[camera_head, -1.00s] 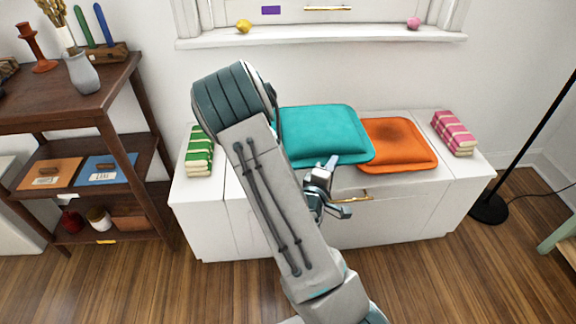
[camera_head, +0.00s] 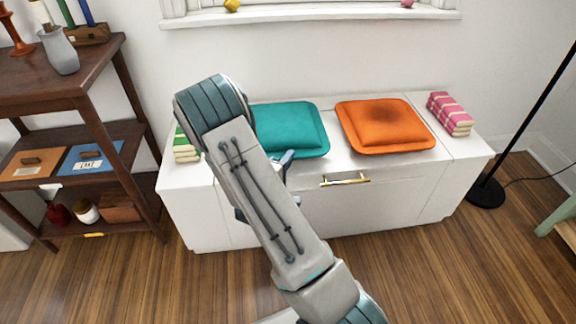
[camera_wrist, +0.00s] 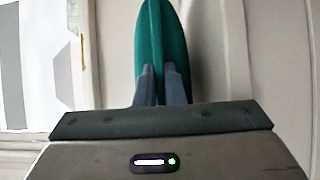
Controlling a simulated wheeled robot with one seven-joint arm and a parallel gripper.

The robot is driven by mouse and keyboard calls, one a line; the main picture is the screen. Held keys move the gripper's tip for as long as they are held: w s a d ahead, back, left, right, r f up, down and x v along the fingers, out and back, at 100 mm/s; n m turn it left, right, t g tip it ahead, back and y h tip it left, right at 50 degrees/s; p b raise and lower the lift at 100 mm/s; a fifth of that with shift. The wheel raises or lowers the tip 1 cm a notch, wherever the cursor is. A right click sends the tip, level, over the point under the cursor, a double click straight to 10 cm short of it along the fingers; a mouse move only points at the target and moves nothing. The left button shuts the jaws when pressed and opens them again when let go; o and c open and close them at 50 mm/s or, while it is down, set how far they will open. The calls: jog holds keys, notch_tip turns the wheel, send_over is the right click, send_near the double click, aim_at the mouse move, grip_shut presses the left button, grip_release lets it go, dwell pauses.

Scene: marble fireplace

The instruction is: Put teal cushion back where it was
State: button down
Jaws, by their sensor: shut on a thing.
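The teal cushion (camera_head: 293,128) is on or just above the left part of the white bench top, partly hidden behind my arm. The orange cushion (camera_head: 386,125) lies to its right on the bench, with a clear gap between them. My gripper (camera_head: 284,160) is at the teal cushion's front edge, mostly hidden by my arm in the head view. In the wrist view, the two fingers of my gripper (camera_wrist: 160,88) are shut on the teal cushion (camera_wrist: 161,45), which extends away from them edge-on. I cannot tell whether the cushion touches the bench.
The white bench (camera_head: 330,215) has a gold drawer handle (camera_head: 345,180). Green-striped books (camera_head: 186,146) stand at its left end and pink-striped books (camera_head: 450,113) at its right. A dark wooden shelf (camera_head: 105,130) is at left, a black floor lamp (camera_head: 487,190) at right.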

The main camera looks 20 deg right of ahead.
jog(key=shift+f, duration=0.45)
jog(key=shift+f, duration=0.2)
jog(key=c, duration=1.5)
grip_release()
jog(key=shift+r, duration=0.1)
